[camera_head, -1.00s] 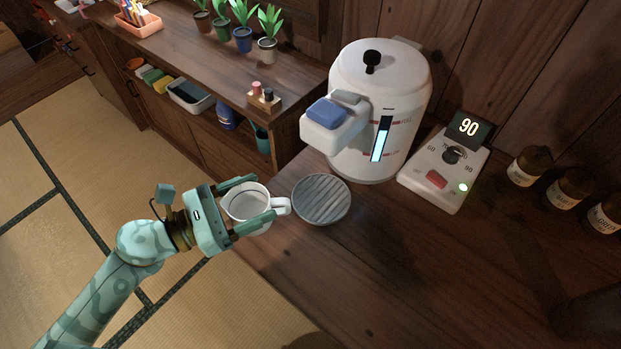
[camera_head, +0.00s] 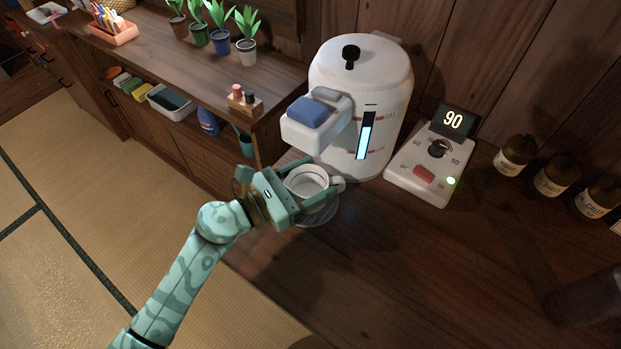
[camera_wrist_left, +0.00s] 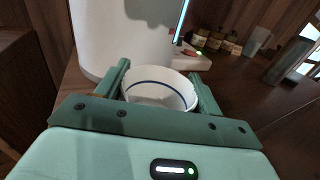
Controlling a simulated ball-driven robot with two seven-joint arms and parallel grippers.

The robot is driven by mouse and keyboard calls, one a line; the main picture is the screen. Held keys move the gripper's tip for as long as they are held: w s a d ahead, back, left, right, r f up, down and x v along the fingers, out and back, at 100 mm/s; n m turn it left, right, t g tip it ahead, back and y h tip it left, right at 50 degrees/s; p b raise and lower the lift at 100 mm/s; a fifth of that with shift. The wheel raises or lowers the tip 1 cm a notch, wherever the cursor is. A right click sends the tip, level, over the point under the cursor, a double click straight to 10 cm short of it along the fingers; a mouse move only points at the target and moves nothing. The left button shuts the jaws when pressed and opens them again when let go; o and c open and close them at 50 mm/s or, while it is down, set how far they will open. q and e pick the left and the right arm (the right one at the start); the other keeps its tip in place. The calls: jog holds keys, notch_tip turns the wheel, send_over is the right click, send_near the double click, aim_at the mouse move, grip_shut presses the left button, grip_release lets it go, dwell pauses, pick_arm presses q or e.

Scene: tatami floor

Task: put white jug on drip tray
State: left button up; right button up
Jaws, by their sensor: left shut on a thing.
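The white jug (camera_head: 306,180), with a dark line inside its rim and a handle on the right, is between the fingers of my left gripper (camera_head: 308,187). The gripper is shut on it. The jug also shows in the left wrist view (camera_wrist_left: 160,88), upright between both fingers. The round grey drip tray (camera_head: 325,213) is mostly hidden under the jug and gripper. The jug is over the tray; I cannot tell whether it touches it. The white dispenser (camera_head: 350,80) with a blue button (camera_head: 307,112) stands just behind. My right gripper is not in view.
A control panel (camera_head: 430,170) reading 90 stands right of the dispenser. Several brown bottles (camera_head: 552,177) line the wall at the right. A shelf with potted plants (camera_head: 246,40) is at the left. The counter (camera_head: 420,270) in front is clear.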

pick_arm(q)
jog(key=shift+f, duration=0.1)
jog(key=o, duration=1.1)
jog(key=shift+r, duration=0.25)
jog(key=v, duration=1.2)
jog(key=shift+s, duration=0.1)
